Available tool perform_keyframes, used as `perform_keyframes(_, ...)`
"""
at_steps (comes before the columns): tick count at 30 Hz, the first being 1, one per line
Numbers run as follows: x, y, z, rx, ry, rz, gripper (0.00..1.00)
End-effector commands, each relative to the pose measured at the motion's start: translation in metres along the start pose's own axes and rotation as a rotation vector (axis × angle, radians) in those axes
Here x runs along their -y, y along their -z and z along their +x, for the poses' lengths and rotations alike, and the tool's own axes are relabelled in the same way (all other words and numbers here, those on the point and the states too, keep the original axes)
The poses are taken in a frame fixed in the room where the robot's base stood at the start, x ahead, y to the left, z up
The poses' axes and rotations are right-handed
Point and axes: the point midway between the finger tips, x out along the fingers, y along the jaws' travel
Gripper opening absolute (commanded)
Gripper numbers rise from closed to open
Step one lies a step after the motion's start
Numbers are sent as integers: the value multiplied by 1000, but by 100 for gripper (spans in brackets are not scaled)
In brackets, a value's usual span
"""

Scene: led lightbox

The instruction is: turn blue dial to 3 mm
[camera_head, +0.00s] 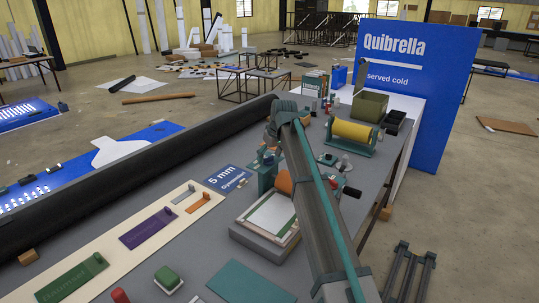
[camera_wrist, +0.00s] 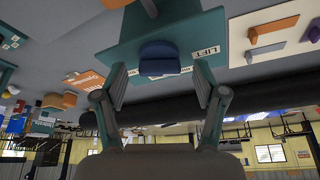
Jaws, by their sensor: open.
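The blue dial (camera_wrist: 160,58) shows in the wrist view as a dark blue rounded knob on a teal block (camera_wrist: 175,30). A white "LIFT" label (camera_wrist: 206,52) is beside it. No pointer or scale reading on the dial can be made out. My gripper (camera_wrist: 160,76) is open, with one finger on each side of the dial in the picture; I cannot tell whether either touches it. In the head view the teal block (camera_head: 264,181) stands on the grey table below my gripper (camera_head: 268,156), and my arm partly hides this area, so the dial is not clear.
A blue "5 mm" card (camera_head: 226,180) lies left of the block. A framed white tray (camera_head: 270,219) is in front of it. A cream board (camera_head: 120,240) with coloured pieces is at left. A yellow roller (camera_head: 352,132) stands at right. A black roll (camera_head: 150,168) runs along the table's far edge.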

Motion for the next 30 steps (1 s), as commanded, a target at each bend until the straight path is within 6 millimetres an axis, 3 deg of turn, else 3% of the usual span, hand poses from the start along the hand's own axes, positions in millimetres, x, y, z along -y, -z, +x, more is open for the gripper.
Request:
perform_keyframes(5, 0, 0, 0, 0, 0, 0, 68)
perform_keyframes(15, 0, 0, 0, 0, 0, 0, 11)
perform_keyframes(30, 1, 0, 0, -1, -46, 112, 11)
